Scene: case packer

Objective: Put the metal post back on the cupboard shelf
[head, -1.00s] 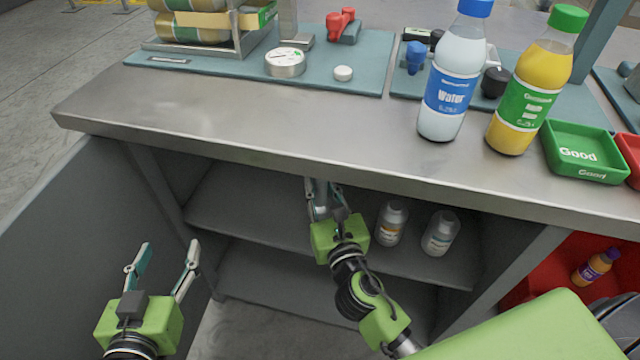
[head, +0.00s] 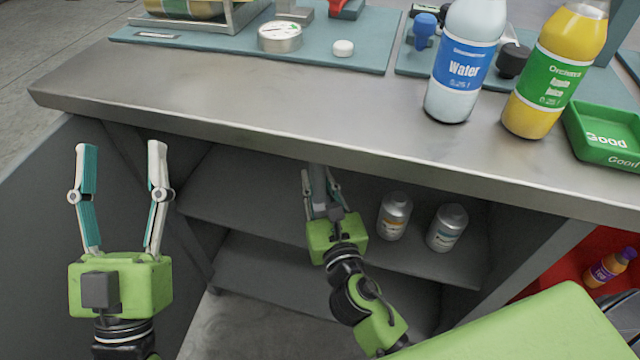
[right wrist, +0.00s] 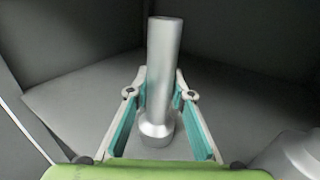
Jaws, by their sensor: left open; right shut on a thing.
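The metal post (right wrist: 162,75) is a grey cylinder with a wider foot, upright in the right wrist view. My right gripper (right wrist: 161,95) is shut on it. In the head view my right gripper (head: 320,190) is inside the cupboard, over the upper shelf (head: 240,205), below the worktop edge. Only a small part of the post shows there between the fingers. I cannot tell whether its foot touches the shelf. My left gripper (head: 120,185) is open and empty, in front of the cupboard at the left.
The worktop (head: 250,115) overhangs the shelf. It carries a water bottle (head: 463,65), a juice bottle (head: 552,75) and a green tray (head: 605,150). The shelf's left part is clear.

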